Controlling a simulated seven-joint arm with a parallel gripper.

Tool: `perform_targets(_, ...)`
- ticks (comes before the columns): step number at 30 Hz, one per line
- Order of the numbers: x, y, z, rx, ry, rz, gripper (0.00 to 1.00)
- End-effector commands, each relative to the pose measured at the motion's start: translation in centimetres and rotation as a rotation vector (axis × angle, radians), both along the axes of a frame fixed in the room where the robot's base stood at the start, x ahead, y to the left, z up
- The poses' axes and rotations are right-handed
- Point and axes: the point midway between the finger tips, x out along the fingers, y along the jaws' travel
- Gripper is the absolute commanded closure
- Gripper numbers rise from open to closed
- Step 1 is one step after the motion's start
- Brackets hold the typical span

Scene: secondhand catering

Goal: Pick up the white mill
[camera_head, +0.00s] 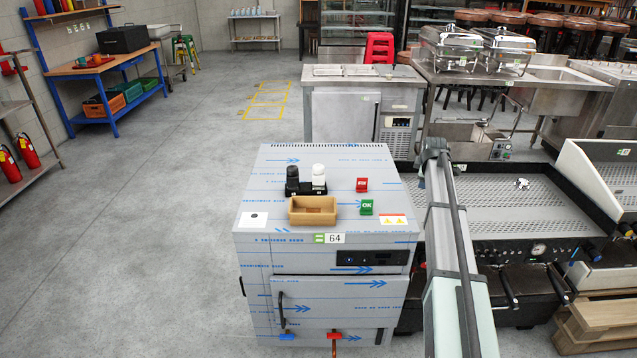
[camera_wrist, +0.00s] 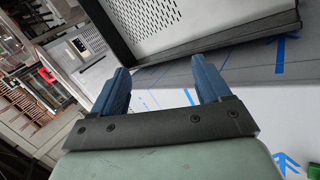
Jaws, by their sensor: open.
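The white mill (camera_head: 319,176) stands upright in a black holder (camera_head: 307,189) on top of the film-wrapped steel cabinet (camera_head: 350,218) in the head view. A black mill (camera_head: 292,174) stands beside it on the left in the same holder. My gripper shows in the wrist view (camera_wrist: 160,92) with its two blue fingers apart and nothing between them. Neither mill shows in the wrist view. In the head view my arm runs up along the right of the cabinet; the fingers cannot be made out there.
A wooden box (camera_head: 313,218) sits just in front of the holder. A red sign (camera_head: 362,185) and a green OK sign (camera_head: 367,207) stand to the right. A perforated steel tray counter (camera_head: 480,200) lies right of the cabinet. The left of the cabinet top is mostly clear.

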Motion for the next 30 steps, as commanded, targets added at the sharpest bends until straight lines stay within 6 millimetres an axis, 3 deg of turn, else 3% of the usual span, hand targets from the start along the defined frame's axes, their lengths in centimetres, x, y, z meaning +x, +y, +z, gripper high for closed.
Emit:
perform_targets(1, 1.5, 3.1, 0.9, 0.011, 0.041, 0.034, 0.23)
perform_targets(7, 3.1, 14.9, 4.3, 0.047, 0.233, 0.159, 0.23)
perform_targets(12, 2.8, 24.8, 7.8, 0.060, 0.399, 0.268, 0.23)
perform_targets(18, 1.1, 33.8, 11.8, 0.059, 0.556, 0.368, 0.23)
perform_targets(21, 0.2, 36.3, 13.0, 0.056, 0.606, 0.398, 0.23)
perform_targets(24, -0.3, 37.6, 13.7, 0.054, 0.635, 0.414, 0.23)
perform_targets(30, -0.7, 38.1, 12.9, 0.053, 0.647, 0.420, 0.23)
